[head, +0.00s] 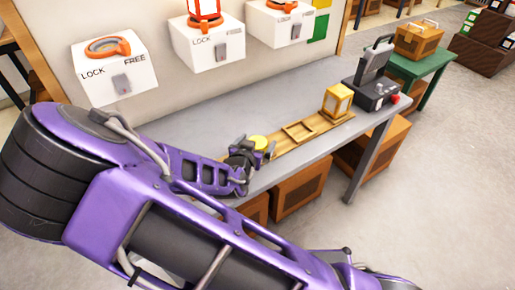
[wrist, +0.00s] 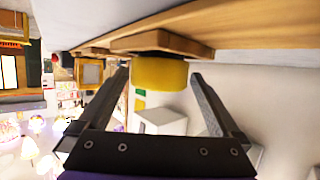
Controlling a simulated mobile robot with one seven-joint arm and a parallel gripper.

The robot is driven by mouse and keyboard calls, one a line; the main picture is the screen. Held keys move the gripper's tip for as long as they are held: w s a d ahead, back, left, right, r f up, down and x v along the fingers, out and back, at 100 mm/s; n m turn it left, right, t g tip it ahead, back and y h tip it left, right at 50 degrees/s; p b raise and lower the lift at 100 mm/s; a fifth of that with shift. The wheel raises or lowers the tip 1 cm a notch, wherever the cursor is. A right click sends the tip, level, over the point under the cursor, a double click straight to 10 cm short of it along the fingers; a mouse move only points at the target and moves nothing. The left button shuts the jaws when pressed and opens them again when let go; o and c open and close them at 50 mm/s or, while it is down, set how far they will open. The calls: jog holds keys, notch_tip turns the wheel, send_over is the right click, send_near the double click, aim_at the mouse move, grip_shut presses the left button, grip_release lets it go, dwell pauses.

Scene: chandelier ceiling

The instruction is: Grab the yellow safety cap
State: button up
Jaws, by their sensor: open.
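The yellow safety cap (head: 259,142) is a short round yellow piece at the near left end of a wooden board (head: 290,143) on the grey table. In the wrist view the cap (wrist: 159,74) shows against a wooden block, between the two dark fingers. My gripper (wrist: 160,80) is open, with one finger on each side of the cap and visible gaps on both sides. In the head view my gripper (head: 262,152) is right at the cap and partly hides it.
A dark grey device (head: 374,85) stands at the table's far end. White LOCK/FREE boxes (head: 110,72) hang on the wall behind. The grey table (head: 205,118) is bare behind the board.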

aim_at(260, 139)
jog(key=shift+x, duration=1.55)
jog(key=shift+s, duration=0.1)
jog(key=c, duration=1.3)
